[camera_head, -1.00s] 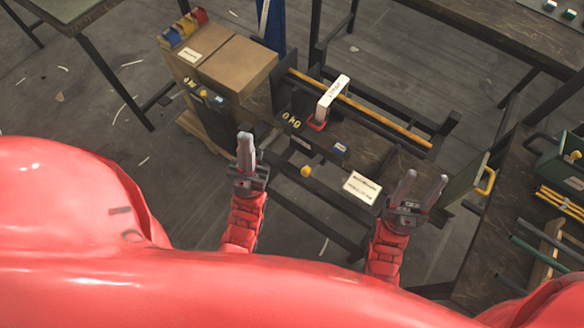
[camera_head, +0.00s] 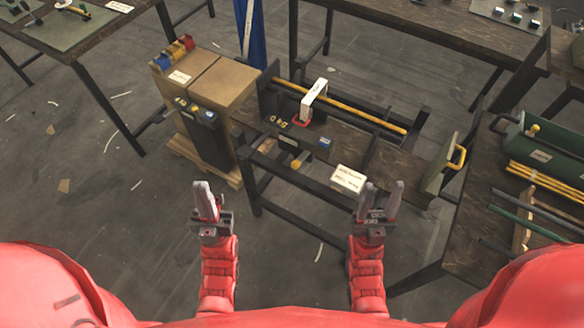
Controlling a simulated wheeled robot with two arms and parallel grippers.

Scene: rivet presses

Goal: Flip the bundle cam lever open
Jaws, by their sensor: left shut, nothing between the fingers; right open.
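A dark bench fixture (camera_head: 345,140) stands ahead with a long yellow rod (camera_head: 355,110) along its back. A white, labelled lever-like bar (camera_head: 314,97) stands tilted on it, with a red part (camera_head: 301,123) at its foot. It looks like the cam lever, but its label is too small to read. My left gripper (camera_head: 207,196) is shut and empty, in front of the fixture and to the left of the lever. My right gripper (camera_head: 382,198) is open and empty, near the fixture's front right. Neither gripper touches the lever.
Cardboard boxes (camera_head: 222,82) stand on a pallet to the left of the fixture. A white label block (camera_head: 348,179) lies at its front edge. A panel with a yellow handle (camera_head: 457,158) stands at its right end. A table with rods (camera_head: 545,182) is at the right.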

